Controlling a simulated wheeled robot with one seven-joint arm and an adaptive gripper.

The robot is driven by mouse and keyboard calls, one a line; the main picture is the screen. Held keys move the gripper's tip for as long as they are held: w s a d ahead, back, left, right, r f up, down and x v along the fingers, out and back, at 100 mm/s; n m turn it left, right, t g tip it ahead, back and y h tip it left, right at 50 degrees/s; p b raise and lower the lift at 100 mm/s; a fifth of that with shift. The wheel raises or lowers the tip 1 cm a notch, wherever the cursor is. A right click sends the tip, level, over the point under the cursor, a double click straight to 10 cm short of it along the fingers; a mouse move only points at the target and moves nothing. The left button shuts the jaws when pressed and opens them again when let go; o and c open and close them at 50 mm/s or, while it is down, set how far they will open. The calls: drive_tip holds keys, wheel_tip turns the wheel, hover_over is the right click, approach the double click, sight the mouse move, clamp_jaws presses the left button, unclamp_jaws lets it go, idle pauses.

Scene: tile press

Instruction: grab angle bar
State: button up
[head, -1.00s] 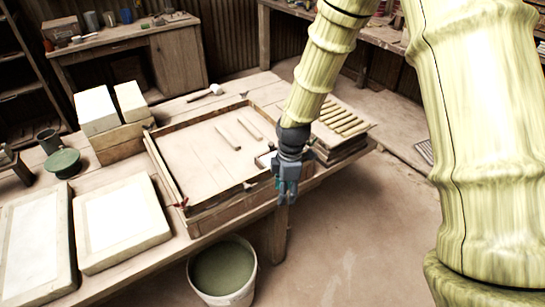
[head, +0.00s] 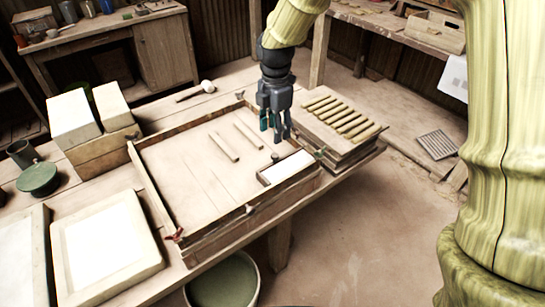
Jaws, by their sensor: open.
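A brown L-shaped bar (head: 279,165), which looks like the angle bar, lies in the right corner of the wooden tray (head: 150,182). It edges a white rectangular patch (head: 296,169), and a small dark knob (head: 275,156) stands at it. My gripper (head: 275,133) is open and empty, fingers pointing down, and shows just above the bar in the picture. Its exact height over the tray is hard to tell. No part of it visibly touches the bar.
A stack with slatted top (head: 342,120) stands right of my gripper. White blocks (head: 74,119), a green round pot (head: 38,178) and framed white slabs (head: 108,240) are left. A bucket (head: 226,280) stands below the table.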

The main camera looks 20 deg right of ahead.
sight(275, 154)
wheel_tip(275, 154, down, 5)
drive_tip(key=shift+w+f+p, duration=0.1)
drive_tip(key=shift+f+p, duration=0.05)
drive_tip(key=shift+p, duration=0.2)
drive_tip(key=shift+s+f, duration=0.2)
drive_tip(key=shift+f, duration=0.05)
drive_tip(key=shift+s+f+p, duration=0.15)
drive_tip(key=shift+f+p, duration=0.55)
drive_tip(key=shift+f, duration=1.7)
clamp_jaws()
